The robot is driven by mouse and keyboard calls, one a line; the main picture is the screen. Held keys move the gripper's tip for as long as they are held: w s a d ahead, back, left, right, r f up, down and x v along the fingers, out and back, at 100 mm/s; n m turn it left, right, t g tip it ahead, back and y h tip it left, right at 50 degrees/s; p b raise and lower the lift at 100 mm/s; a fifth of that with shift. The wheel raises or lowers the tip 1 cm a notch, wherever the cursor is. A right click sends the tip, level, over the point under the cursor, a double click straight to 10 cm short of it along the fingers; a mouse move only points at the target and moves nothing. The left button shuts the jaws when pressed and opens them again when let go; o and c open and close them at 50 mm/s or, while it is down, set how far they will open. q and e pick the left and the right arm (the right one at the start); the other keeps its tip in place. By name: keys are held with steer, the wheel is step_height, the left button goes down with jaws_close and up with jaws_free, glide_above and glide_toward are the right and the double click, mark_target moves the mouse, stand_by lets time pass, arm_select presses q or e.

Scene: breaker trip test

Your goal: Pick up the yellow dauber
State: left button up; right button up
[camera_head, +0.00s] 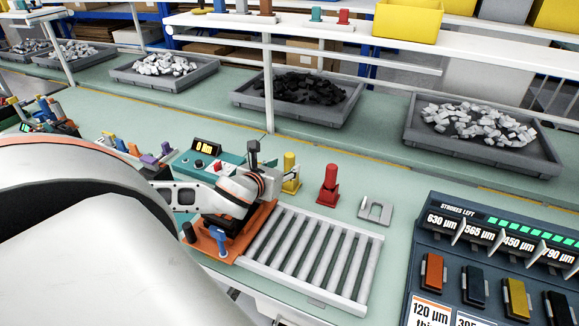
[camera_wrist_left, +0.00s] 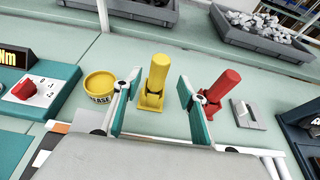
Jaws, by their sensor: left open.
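The yellow dauber (camera_head: 290,168) is an upright cylinder standing in a yellow holder on the green bench, behind the roller tray. In the left wrist view the dauber (camera_wrist_left: 158,72) shows between my two fingers. My left gripper (camera_wrist_left: 158,84) is open and empty, with one finger on each side of the dauber in that picture; I cannot tell whether either finger touches it. In the head view my left gripper (camera_head: 262,160) is just left of the dauber, partly hidden by my own arm. My right gripper does not show.
A red dauber-like cylinder (camera_head: 328,183) stands to the right, with a grey slotted plate (camera_head: 375,210) beyond it. A yellow cup (camera_wrist_left: 100,86) sits left of the dauber. The roller tray (camera_head: 360,290) lies in front. A strokes-left panel (camera_head: 475,245) is at right.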

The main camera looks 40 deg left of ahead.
mark_target(287, 163)
arm_select(q)
steer(key=x, duration=0.5)
steer(key=shift+w+a, duration=0.15)
steer(key=shift+a, duration=0.05)
jaws_close()
